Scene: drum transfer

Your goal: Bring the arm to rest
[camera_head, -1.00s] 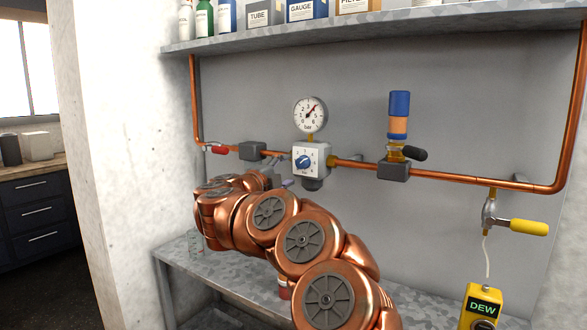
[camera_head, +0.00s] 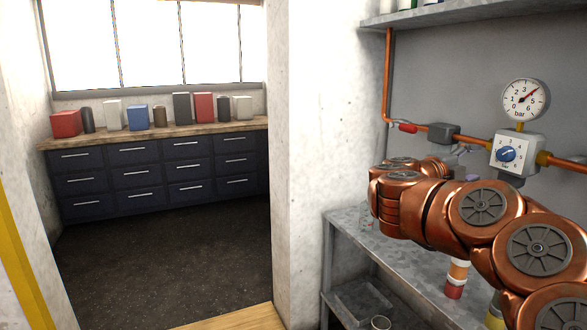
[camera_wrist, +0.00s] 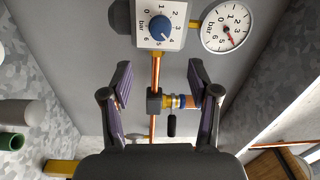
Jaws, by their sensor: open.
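My copper arm (camera_head: 486,206) reaches in from the lower right of the head view, over the grey metal bench and in front of the wall panel. Its far end is in front of the pipework, and my gripper is mostly hidden there behind the arm. In the wrist view my gripper (camera_wrist: 162,80) is open, with its two dark fingers spread apart and nothing held. Beyond the gap between them are a copper pipe (camera_wrist: 155,72) and a fitting with a black handle (camera_wrist: 171,126). I cannot tell how far off they are.
A white regulator (camera_head: 517,154) with a blue knob and a pressure gauge (camera_head: 525,99) hangs on the pipe. A red-handled valve (camera_head: 404,128) is to its left. The bench (camera_head: 345,219) is below. Left of the white pillar are open floor and dark drawers (camera_head: 160,171).

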